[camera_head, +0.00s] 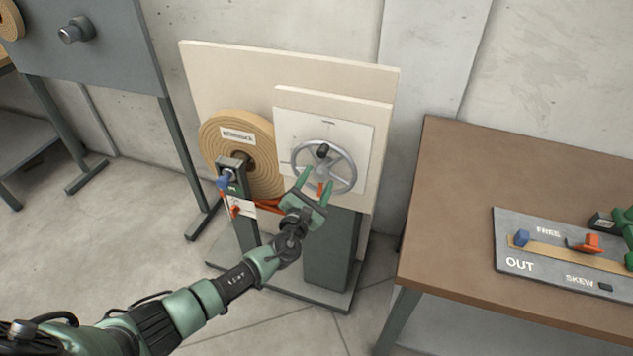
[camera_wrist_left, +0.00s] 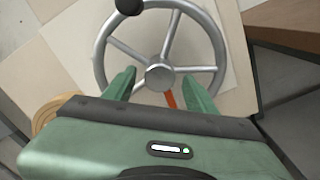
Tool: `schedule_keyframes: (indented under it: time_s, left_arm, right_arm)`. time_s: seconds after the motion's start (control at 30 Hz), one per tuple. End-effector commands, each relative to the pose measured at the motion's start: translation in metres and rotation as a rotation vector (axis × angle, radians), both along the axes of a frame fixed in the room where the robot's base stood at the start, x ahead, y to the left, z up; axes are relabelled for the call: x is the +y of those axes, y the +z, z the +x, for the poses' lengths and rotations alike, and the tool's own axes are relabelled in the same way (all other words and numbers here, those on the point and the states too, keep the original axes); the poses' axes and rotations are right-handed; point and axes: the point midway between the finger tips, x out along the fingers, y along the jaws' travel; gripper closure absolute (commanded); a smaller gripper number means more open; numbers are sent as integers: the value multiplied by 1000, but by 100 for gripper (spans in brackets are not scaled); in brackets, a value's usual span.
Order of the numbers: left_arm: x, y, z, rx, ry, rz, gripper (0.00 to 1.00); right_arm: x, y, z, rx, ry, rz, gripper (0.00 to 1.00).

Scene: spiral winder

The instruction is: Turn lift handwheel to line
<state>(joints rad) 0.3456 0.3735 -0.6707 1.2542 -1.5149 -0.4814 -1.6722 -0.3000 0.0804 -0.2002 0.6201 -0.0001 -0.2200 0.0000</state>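The lift handwheel (camera_head: 351,163) is a grey spoked wheel on a white plate (camera_head: 360,132) of the cream panel. Its dark knob (camera_head: 322,151) sits near the top of the wheel in the head view and at the upper left in the wrist view (camera_wrist_left: 129,5). A red-orange pointer (camera_wrist_left: 170,99) lies at the lower part of the wheel. A short dark line mark (camera_head: 328,122) is on the plate above the wheel. My left gripper (camera_head: 316,182) is open in front of the wheel's lower part, fingers apart. I cannot tell whether they touch it. My right gripper is not in view.
A tan coil (camera_head: 262,150) stands left of the wheel, with a post bearing blue and red parts (camera_head: 235,208) before it. A brown table (camera_head: 460,170) at right carries a grey panel (camera_head: 550,275) with blue, orange and green parts. Floor is open at lower left.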

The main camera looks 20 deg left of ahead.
Motion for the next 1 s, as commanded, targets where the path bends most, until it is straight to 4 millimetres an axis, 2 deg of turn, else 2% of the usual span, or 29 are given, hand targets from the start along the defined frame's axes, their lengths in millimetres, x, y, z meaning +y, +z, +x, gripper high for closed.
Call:
schedule_keyframes:
  time_s: [0.17,0.27,0.5,0.7,1.0]
  left_arm:
    - [1,-1,-1,2,1,1,44]
    - [1,-1,-9,3,1,1,44]
    - [2,-1,-50,3,-1,0,44]
    - [2,-1,-74,2,-1,0,44]
    - [3,-1,-78,0,0,1,44]
  right_arm:
    - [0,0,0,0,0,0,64]
    - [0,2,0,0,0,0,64]
    - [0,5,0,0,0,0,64]
    - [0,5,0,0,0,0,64]
    - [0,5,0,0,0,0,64]
